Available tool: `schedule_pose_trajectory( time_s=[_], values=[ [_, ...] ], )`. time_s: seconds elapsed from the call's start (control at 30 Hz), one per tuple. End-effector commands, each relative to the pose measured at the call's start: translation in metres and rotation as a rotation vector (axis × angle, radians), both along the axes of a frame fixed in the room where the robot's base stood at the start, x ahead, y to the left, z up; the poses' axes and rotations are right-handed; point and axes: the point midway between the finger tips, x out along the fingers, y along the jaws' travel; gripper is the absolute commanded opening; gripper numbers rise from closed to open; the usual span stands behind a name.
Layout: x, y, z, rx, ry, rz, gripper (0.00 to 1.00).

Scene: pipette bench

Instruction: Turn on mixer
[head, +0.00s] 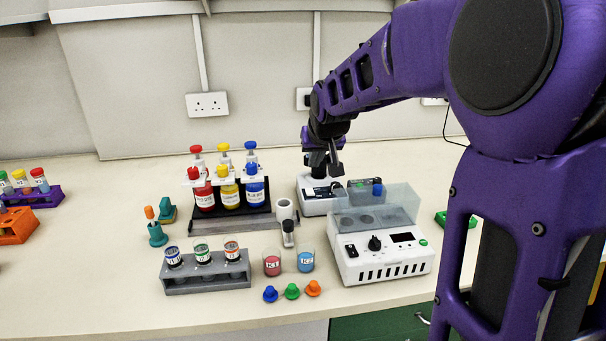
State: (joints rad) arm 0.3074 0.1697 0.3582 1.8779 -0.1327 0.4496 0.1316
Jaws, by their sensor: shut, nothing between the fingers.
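Two white devices stand on the bench, and I cannot tell for sure which is the mixer. The smaller white device (312,206) is at the back, with a dark top part. The larger white device (360,269) is in front of it to the right, with a clear cover, a black knob (375,243), a dark display (402,237) and a green button (423,242). My gripper (334,170) is shut and empty, pointing down over the smaller device. Whether it touches that device cannot be told. My gripper hides part of its top.
A black rack (262,214) with red, yellow and blue bottles stands left of the smaller device. A grey rack (207,281) of vials, two beakers (272,263) and several coloured caps (292,291) are in front.

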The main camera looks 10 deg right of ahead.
Motion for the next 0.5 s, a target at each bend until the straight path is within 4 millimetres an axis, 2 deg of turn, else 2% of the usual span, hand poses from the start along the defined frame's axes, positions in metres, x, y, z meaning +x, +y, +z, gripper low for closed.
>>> schedule_pose_trajectory(
  time_s=[0.13,0.5],
  values=[
    [-0.0007,-0.0074,0.0045,-0.019,-0.005,-0.002,0.00],
    [-0.0003,-0.0078,0.0043,-0.022,-0.006,-0.002,0.00]
  ],
)
